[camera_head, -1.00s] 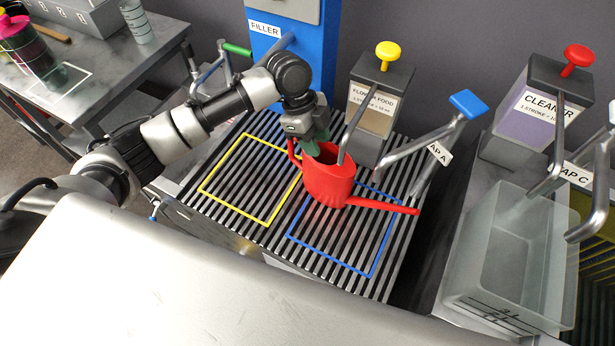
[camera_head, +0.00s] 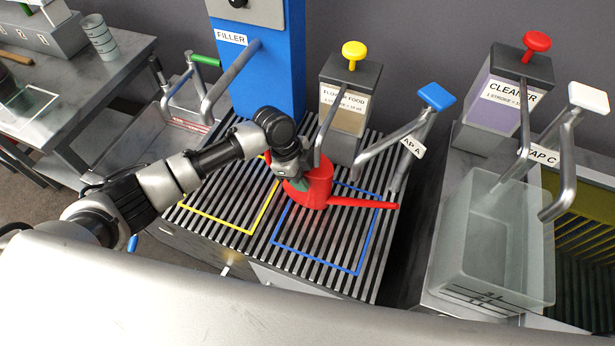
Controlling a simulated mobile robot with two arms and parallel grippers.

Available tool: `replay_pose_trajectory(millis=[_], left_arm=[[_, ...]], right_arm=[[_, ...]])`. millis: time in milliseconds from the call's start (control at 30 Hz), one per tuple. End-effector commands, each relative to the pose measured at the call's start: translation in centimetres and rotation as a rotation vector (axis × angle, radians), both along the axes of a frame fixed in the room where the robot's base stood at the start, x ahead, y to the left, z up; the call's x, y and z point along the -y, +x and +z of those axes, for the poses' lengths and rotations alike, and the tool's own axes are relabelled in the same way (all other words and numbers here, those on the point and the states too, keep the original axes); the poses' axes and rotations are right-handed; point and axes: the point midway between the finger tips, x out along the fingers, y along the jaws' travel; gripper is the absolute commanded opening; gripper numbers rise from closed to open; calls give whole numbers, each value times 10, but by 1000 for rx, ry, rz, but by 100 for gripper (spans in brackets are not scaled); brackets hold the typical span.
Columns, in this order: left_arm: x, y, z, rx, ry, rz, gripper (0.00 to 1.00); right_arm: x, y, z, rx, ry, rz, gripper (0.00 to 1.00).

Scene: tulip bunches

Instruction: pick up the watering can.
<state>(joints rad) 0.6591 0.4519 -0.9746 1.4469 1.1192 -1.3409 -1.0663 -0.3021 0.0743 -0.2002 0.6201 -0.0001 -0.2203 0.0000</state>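The red watering can (camera_head: 318,187) stands upright on the slatted metal grate, partly over the blue square outline (camera_head: 314,262). Its spout points right, and a bit of its red handle shows at the left behind my gripper. My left gripper (camera_head: 300,184) is at the can's left, handle side, pointing down and covering part of the handle and opening. The greenish fingertips are close to the can in the picture. Whether they touch it or close on the handle is hidden. My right gripper is not in view.
A yellow square outline (camera_head: 215,219) marks the grate's left. Behind stand the blue filler (camera_head: 265,80) and the flower food dispenser (camera_head: 345,120). The blue-handled tap A (camera_head: 412,125) rises close to the can's right. A clear bin (camera_head: 490,250) stands farther right.

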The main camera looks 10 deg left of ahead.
Motion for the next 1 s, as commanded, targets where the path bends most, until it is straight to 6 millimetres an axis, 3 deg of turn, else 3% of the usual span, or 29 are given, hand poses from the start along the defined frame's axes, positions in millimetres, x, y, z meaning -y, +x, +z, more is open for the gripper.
replay_pose_trajectory(millis=[300,533,1000], left_arm=[[2,-1,-7,1,2,-1,35],[2,-1,-7,1,1,0,0],[2,0,-6,1,1,-1,0]], right_arm=[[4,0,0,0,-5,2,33],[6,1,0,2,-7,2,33],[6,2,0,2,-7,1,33]])
